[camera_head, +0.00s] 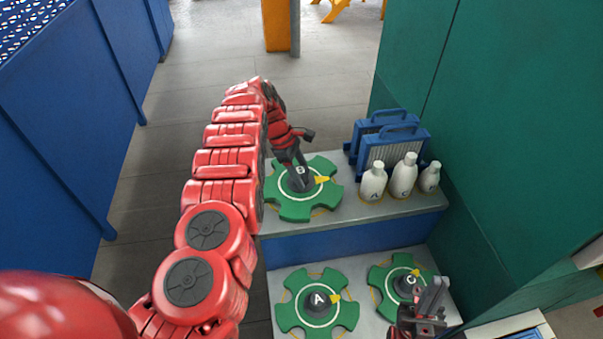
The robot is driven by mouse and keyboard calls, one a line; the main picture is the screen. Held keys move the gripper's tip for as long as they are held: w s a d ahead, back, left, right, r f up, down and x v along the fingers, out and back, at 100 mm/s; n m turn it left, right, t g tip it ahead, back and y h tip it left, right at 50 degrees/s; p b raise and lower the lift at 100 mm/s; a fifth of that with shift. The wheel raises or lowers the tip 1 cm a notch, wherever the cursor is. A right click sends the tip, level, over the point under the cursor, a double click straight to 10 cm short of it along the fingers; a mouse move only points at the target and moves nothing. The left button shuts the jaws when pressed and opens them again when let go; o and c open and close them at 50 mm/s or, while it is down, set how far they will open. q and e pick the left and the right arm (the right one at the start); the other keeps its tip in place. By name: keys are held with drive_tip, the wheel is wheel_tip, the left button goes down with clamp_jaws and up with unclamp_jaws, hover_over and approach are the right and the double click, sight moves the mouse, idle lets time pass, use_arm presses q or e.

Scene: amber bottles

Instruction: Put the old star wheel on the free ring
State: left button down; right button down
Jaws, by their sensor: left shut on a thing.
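Three green star wheels are in view. Wheel B (318,200) lies on the upper grey step, and my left gripper (300,179) is shut on its dark hub from above. Wheel A (294,307) and wheel C (386,283) lie on the lower step, each with a lettered dark hub and a yellow mark. My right gripper (432,296) is at the lower right, in front of part of wheel C; its jaw opening is unclear. I cannot tell which wheel is the old one. No bare ring shows clearly.
White bottles (373,182) and blue-framed racks (393,146) stand on the upper step, right of wheel B. A green wall (500,130) bounds the right side. A blue cabinet (75,130) stands at left, with open grey floor (165,190) between.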

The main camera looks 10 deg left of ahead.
use_arm(q)
drive_tip(key=shift+f+b, duration=0.25)
drive_tip(key=shift+b, duration=0.1)
drive_tip(key=shift+c, duration=0.6)
unclamp_jaws()
drive_tip(key=shift+a+r, duration=0.15)
drive_tip(key=shift+r, duration=0.1)
drive_tip(key=p+v, duration=0.5)
drive_tip(key=v, duration=1.1)
drive_tip(key=shift+r, duration=0.4)
